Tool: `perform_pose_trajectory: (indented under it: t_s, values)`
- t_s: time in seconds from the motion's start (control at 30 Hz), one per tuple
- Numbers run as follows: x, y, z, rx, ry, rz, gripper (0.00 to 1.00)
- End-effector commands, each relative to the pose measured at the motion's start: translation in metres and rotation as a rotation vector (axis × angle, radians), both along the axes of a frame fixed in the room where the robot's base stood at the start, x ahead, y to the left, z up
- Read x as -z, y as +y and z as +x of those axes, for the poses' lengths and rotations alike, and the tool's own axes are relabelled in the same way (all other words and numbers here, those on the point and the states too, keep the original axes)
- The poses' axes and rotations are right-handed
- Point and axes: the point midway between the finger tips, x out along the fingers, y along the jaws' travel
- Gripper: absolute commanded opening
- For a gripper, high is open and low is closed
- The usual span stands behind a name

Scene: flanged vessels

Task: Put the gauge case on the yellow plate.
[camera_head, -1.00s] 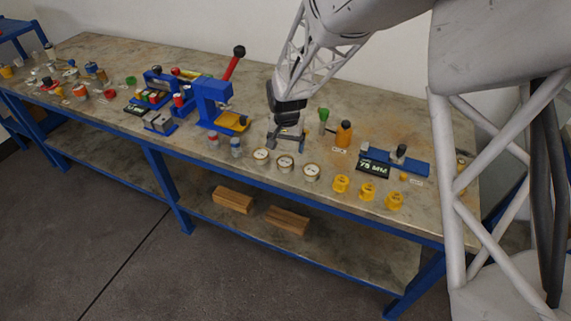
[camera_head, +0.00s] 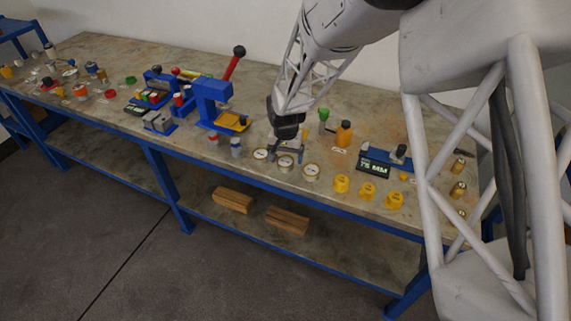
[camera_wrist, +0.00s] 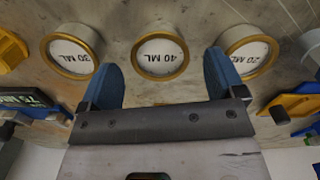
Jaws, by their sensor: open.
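Three round brass-rimmed gauge cases with white faces stand in a row near the bench's front edge. In the wrist view they read 30 ML (camera_wrist: 72,52), 40 ML (camera_wrist: 161,52) and 20 ML (camera_wrist: 249,52). In the head view the 20 ML case (camera_head: 261,154) is left, the 40 ML case (camera_head: 285,163) middle and the 30 ML case (camera_head: 311,172) right. My gripper (camera_wrist: 163,72) is open and empty, its blue fingers pointing toward the 40 ML case, which lies centred beyond them. The yellow plate (camera_head: 233,121) sits on the blue press, left of the gripper, and looks empty.
The blue press (camera_head: 212,98) has a raised red lever (camera_head: 234,63). Small cylinders (camera_head: 236,146) stand left of the gauges. Yellow fittings (camera_head: 367,191) stand right. An orange bottle (camera_head: 343,134) and a 75 MM display (camera_head: 374,168) are behind them.

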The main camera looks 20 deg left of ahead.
Motion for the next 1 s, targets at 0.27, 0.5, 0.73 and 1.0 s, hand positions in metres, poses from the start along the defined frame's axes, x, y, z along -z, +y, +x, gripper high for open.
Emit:
perform_pose_trajectory:
  t_s: [0.27, 0.5, 0.73, 1.0]
  values:
    - [0.027, 0.0, -0.001, 0.0, 0.0, 0.0, 0.88]
    - [0.029, 0.0, -0.001, 0.0, -0.001, 0.0, 0.88]
    - [0.029, 0.0, 0.0, 0.0, -0.001, 0.0, 0.88]
    - [0.029, 0.0, 0.0, 0.0, 0.0, 0.0, 0.68]
